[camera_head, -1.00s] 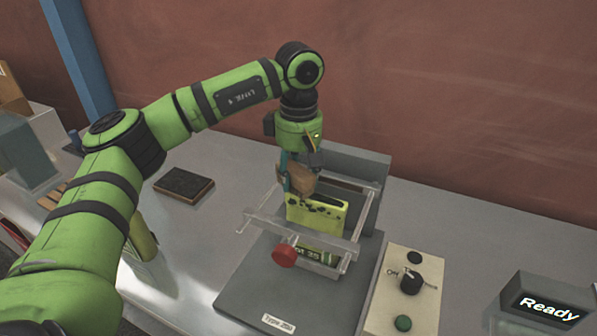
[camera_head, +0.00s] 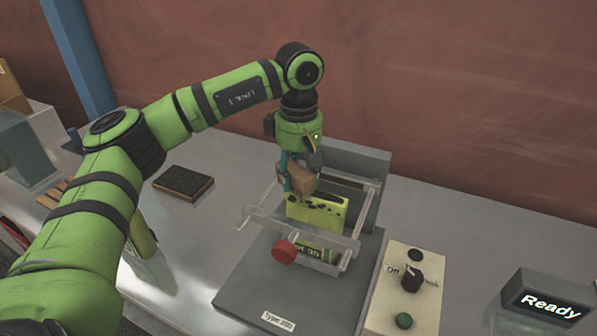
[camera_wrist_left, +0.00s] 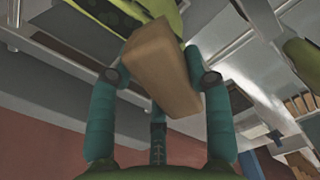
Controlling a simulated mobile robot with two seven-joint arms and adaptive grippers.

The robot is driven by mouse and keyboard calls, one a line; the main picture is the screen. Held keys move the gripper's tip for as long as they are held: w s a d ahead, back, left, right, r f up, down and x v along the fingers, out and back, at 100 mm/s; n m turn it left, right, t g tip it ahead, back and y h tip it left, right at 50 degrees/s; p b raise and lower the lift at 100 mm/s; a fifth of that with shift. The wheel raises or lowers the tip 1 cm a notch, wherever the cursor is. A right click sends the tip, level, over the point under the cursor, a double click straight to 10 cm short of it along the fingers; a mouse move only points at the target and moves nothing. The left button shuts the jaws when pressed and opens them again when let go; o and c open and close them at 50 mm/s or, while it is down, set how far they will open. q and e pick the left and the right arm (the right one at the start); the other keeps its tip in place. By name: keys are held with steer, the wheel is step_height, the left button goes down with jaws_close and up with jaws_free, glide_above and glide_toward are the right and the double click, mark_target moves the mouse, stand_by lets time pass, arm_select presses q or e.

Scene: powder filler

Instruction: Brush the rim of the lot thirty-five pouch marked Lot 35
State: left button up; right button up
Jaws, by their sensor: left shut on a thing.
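The yellow-green pouch (camera_head: 318,218) stands upright in the clear-walled holder of the machine, its Lot 35 label (camera_head: 313,252) facing front. Dark specks lie along its top rim. My left gripper (camera_head: 299,166) is above the pouch's rim, shut on a brown wooden brush block (camera_head: 301,180). My right gripper is not in view.
A red knob (camera_head: 284,251) sticks out in front of the holder (camera_head: 300,228). A control box (camera_head: 405,300) with a dial stands to the right, beside a Ready display (camera_head: 545,302). A dark pad (camera_head: 184,182) lies on the table at left. The table behind right is clear.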

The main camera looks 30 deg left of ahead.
mark_target(338, 198)
arm_select(q)
steer(key=shift+d, duration=0.1)
stand_by(0.6)
steer(key=shift+d, duration=1.05)
steer(key=shift+d, duration=0.15)
steer(key=shift+d, duration=0.95)
steer(key=shift+d+f, duration=0.1)
steer(key=shift+d, duration=0.05)
steer(key=shift+w+d, duration=0.15)
steer(key=shift+d, duration=0.85)
steer(key=shift+d, duration=0.15)
steer(key=shift+d, duration=0.95)
steer(key=shift+a, duration=0.2)
